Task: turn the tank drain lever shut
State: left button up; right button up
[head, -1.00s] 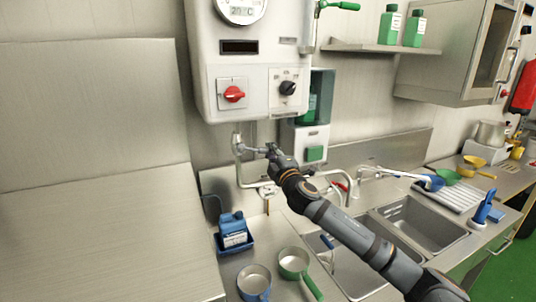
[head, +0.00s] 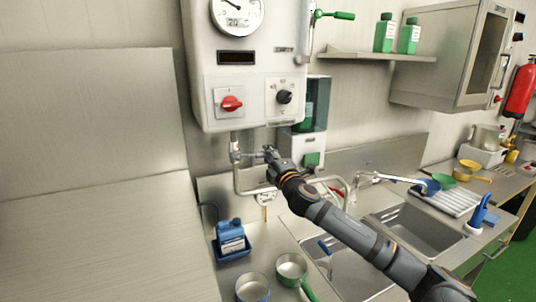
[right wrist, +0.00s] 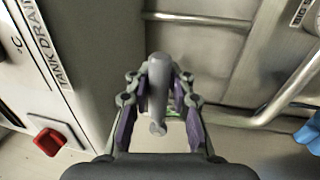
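The tank drain lever (head: 251,155) is a small grey handle on the valve under the white tank (head: 208,60). It sticks out to the right from the pipe. In the right wrist view the grey lever (right wrist: 158,98) with a rounded end lies between the two purple-padded fingers of my right gripper (right wrist: 160,90). Gaps show beside the lever, so the fingers look open around it; contact at the far tips is unclear. In the head view my right gripper (head: 269,155) is at the lever's free end. My left gripper is not in view.
A bent pipe (head: 238,180) runs down from the valve. A green-buttoned dispenser (head: 310,145) hangs just right of the gripper. A red switch (head: 231,104) is above. A blue canister (head: 231,236), pans (head: 291,268) and sinks (head: 408,228) are below.

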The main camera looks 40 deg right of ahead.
jog(key=o, duration=0.3)
jog(key=shift+s+a+r, duration=0.1)
jog(key=shift+s+r, duration=0.05)
jog(key=shift+s, duration=0.1)
jog(key=shift+o, duration=0.2)
jog(key=shift+w, duration=0.15)
